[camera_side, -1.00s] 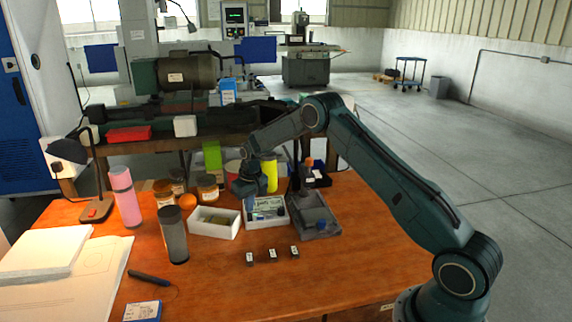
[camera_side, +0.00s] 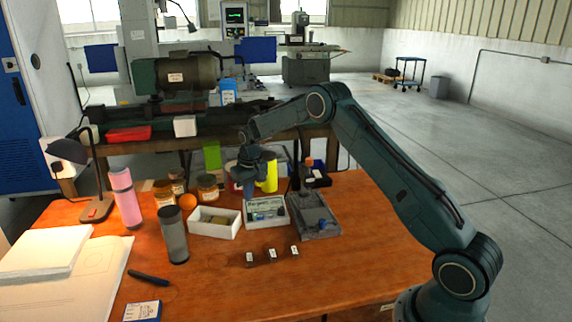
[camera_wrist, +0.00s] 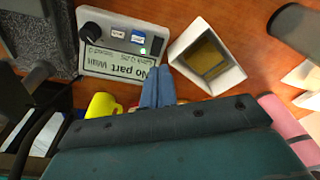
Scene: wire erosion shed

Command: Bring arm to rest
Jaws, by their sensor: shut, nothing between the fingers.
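My gripper (camera_side: 248,190) hangs fingers-down above the back of the table, behind the white control box. In the wrist view its blue fingers (camera_wrist: 158,88) are together with nothing between them. They appear over the edge of the control box (camera_wrist: 112,62), which reads "No part" and "Wait" and has a black knob and a lit green lamp. The box also shows in the side view (camera_side: 264,219). My arm is bent, its elbow raised over the table.
A white open bin (camera_side: 214,230) stands left of the control box, a grey tray (camera_side: 316,226) right. A yellow object (camera_side: 268,177), jars (camera_side: 208,187), a dark cylinder (camera_side: 173,240) and a pink cylinder (camera_side: 126,196) stand nearby. The front-right tabletop is clear.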

